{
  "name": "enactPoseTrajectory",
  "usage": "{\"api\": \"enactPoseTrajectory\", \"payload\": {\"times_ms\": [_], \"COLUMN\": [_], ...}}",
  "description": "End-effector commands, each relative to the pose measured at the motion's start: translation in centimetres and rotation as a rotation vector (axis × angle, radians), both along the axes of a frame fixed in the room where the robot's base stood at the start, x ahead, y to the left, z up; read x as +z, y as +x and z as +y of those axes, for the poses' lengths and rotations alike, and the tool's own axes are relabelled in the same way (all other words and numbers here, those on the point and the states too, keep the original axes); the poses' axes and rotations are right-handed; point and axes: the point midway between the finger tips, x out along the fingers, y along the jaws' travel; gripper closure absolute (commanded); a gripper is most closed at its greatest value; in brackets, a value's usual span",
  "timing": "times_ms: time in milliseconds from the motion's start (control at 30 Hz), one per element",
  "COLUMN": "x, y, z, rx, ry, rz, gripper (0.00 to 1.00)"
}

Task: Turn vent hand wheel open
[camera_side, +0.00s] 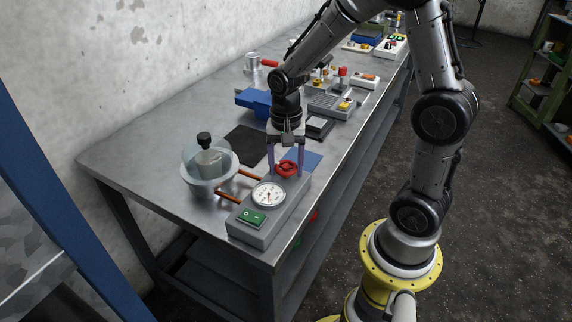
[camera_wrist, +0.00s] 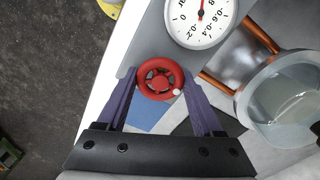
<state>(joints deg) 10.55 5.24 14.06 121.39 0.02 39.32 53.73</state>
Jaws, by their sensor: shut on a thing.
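The red vent hand wheel (camera_side: 287,168) sits on top of a grey box (camera_side: 262,212), behind a round dial gauge (camera_side: 268,194). In the wrist view the wheel (camera_wrist: 160,78) shows spokes and a small white mark on its rim. My gripper (camera_side: 286,168) points straight down at the wheel. In the wrist view its two purple fingers (camera_wrist: 160,84) stand on either side of the wheel, shut on its rim. A green switch (camera_side: 252,217) is at the box's front end.
Copper pipes (camera_side: 238,184) link the box to a clear bowl-shaped vessel (camera_side: 208,165) with a black-knobbed lid. A black mat (camera_side: 247,145) and a blue mat (camera_side: 303,160) lie nearby. Several devices stand farther back on the metal table (camera_side: 130,158), whose front left is bare.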

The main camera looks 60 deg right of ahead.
Motion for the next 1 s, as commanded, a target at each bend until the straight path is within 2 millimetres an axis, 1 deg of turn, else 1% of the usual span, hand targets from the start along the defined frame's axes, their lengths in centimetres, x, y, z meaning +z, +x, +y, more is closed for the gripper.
{"api": "enactPoseTrajectory", "payload": {"times_ms": [33,100,333,467,667,1000], "x": [0.04,0.05,0.08,0.12,0.12,0.14], "y": [0.0,0.0,0.01,0.04,0.04,0.1], "z": [-0.01,-0.01,-0.02,-0.01,0.02,0.07], "rx": [0.0,0.0,0.021,0.068,0.201,0.518], "ry": [0.0,0.0,-0.001,0.0,-0.001,-0.001], "rz": [0.0,0.0,0.0,-0.001,0.0,-0.001], "gripper": [0.77,0.87,0.87,0.87,0.87,0.87]}}
